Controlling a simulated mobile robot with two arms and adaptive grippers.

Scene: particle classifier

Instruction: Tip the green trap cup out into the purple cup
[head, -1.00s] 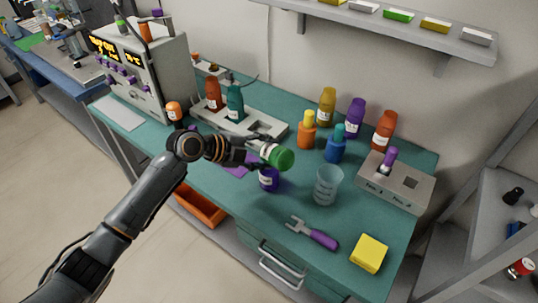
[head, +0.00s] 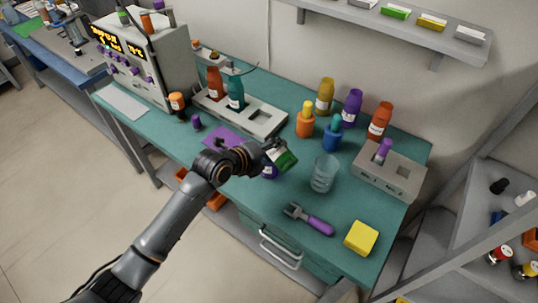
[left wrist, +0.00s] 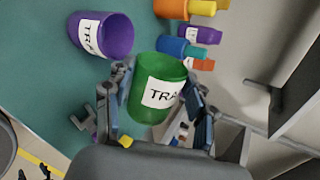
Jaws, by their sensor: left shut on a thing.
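The green trap cup (head: 287,160) is in my left gripper (head: 274,150), tilted over and held above the bench. In the left wrist view the green cup (left wrist: 158,98) sits between the two fingers of my left gripper (left wrist: 155,104), its "TRA..." label partly covered by a finger. The purple cup (head: 269,173) stands on the bench just below the green cup, mostly hidden by it and the gripper. In the left wrist view the purple cup (left wrist: 117,38) is apart from the green cup, up and left of it. I cannot see any contents. My right gripper is out of view.
A clear beaker (head: 323,174) stands close right of the cups. Orange (head: 305,123) and blue (head: 332,136) bottles stand behind. A grey rack (head: 390,172), purple-handled tool (head: 315,224) and yellow block (head: 361,238) lie to the right. A purple mat (head: 222,139) lies left.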

